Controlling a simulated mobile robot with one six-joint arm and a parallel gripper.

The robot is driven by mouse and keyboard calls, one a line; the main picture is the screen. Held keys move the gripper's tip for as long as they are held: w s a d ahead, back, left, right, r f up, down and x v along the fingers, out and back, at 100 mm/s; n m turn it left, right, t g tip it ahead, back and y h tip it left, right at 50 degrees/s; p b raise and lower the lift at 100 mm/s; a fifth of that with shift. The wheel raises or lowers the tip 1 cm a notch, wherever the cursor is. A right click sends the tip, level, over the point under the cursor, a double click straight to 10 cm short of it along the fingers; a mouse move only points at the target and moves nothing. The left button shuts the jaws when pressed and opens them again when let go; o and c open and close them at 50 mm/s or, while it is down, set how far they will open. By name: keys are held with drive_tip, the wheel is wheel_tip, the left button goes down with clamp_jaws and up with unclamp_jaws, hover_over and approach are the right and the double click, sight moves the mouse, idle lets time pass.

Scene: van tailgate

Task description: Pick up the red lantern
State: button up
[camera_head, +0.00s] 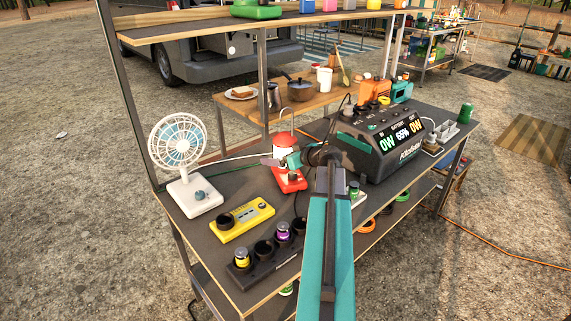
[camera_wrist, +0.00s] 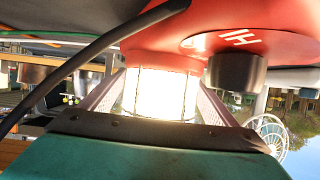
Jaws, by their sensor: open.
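The red lantern (camera_head: 290,181) stands on the grey workbench in the head view, with a red cap, a pale lit middle and a red base. My gripper (camera_head: 285,160) reaches to it from the right and partly hides it. In the wrist view, which looks upside down, the lantern's bright glass (camera_wrist: 160,92) sits between the two fingers of my gripper (camera_wrist: 160,105). The fingers are open, one on either side of the glass. The lantern's red base (camera_wrist: 190,35) bears a dark knob (camera_wrist: 237,72) and "HI" lettering. I cannot tell whether a finger touches the glass.
A white fan (camera_head: 178,150) stands to the left. A yellow box (camera_head: 241,220) and a black battery holder (camera_head: 262,268) lie in front. A power station (camera_head: 385,150) stands close on the right. A dark cable (camera_wrist: 75,60) crosses the wrist view near the lantern.

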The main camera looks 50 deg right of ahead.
sight(289, 147)
idle(0.3)
drive_tip(key=c, duration=1.8)
drive_tip(key=shift+r, duration=0.15)
drive_tip(key=shift+r, duration=4.9)
drive_tip(key=shift+s, duration=0.1)
